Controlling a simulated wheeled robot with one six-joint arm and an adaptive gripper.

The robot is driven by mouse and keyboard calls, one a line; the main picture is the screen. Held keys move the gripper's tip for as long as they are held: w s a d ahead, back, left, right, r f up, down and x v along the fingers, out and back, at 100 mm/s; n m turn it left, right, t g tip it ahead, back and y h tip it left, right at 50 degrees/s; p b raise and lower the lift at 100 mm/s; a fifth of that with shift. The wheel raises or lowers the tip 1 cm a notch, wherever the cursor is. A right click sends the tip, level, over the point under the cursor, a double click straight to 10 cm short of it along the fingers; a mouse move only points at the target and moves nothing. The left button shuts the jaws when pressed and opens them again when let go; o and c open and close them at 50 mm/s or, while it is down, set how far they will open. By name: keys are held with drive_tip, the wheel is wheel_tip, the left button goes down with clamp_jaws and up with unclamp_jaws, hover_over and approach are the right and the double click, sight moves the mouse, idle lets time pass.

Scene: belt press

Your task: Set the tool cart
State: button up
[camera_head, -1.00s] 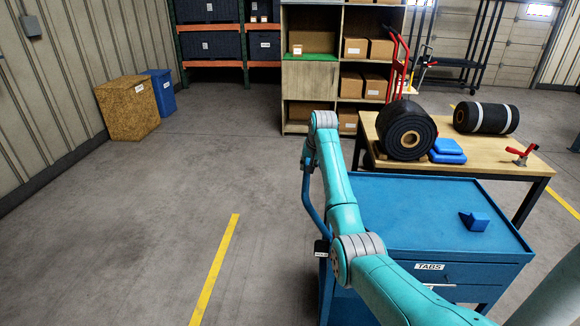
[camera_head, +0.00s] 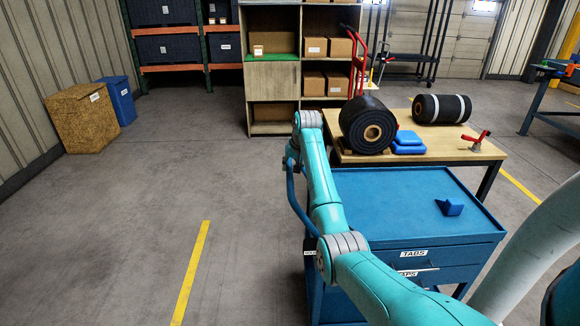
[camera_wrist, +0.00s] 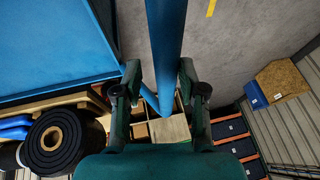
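The blue tool cart (camera_head: 385,205) stands upright in the middle right of the head view, with a flat top and drawers labelled TABS below. In the wrist view the handle bar (camera_wrist: 166,45) passes between the two fingers of my gripper (camera_wrist: 160,85). The fingers are spread on either side of it, with a gap showing on the left. In the head view my arm mostly hides the fingers.
A workbench (camera_head: 445,150) stands just behind the cart, with black belt rolls (camera_head: 370,125), blue pads and a red-handled clamp. A shelf unit (camera_head: 258,75) stands farther back. A brown box (camera_head: 85,118) stands by the left wall. The floor left of the cart is clear, with a yellow line (camera_head: 192,270).

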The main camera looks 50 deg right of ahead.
drive_tip(key=shift+r, duration=0.1)
drive_tip(key=shift+a+r, duration=0.1)
drive_tip(key=shift+r, duration=0.15)
drive_tip(key=v, duration=1.1)
drive_tip(key=shift+s, duration=0.15)
drive_tip(key=shift+a+r, duration=0.1)
drive_tip(key=shift+s, duration=0.1)
